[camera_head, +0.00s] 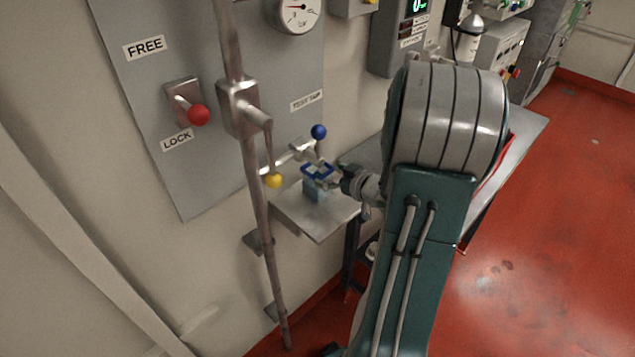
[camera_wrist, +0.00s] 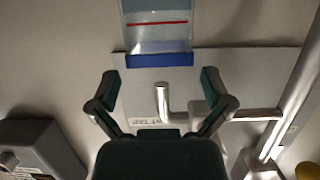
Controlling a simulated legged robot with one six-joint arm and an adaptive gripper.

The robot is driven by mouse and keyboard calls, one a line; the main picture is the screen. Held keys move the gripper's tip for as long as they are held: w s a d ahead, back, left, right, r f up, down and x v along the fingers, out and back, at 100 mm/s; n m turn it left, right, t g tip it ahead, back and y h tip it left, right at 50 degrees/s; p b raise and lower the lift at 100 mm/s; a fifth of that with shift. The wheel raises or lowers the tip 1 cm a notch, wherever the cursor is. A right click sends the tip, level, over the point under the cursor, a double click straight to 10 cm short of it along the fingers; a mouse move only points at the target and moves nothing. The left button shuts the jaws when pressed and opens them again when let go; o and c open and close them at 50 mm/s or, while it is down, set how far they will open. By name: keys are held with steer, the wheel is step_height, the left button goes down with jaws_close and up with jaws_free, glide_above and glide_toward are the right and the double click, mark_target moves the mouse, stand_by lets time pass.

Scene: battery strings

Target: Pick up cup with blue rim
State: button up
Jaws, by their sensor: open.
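The cup with the blue rim (camera_head: 315,189) stands on a small metal shelf (camera_head: 318,225) below a tap (camera_head: 303,151) with a blue knob. In the wrist view the cup (camera_wrist: 157,32) is clear, with a red line around it and the blue rim toward my fingers; this view looks upside down. My gripper (camera_head: 335,180) is just right of the cup in the head view. In the wrist view my gripper (camera_wrist: 158,78) has its fingers spread, with the cup ahead of the gap between them. Contact with the cup cannot be told.
A vertical pipe (camera_head: 256,185) with a yellow-knobbed lever (camera_head: 272,180) stands left of the shelf. A wall panel (camera_head: 225,120) with a red-knobbed switch (camera_head: 197,115) and a gauge (camera_head: 297,10) is behind. A metal bench (camera_head: 525,125) lies right of my arm. Red floor is open at the right.

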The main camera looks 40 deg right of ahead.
mark_target(310, 166)
steer(key=x, duration=0.4)
steer(key=shift+w, duration=0.45)
steer(key=shift+r, duration=0.1)
steer(key=c, duration=0.9)
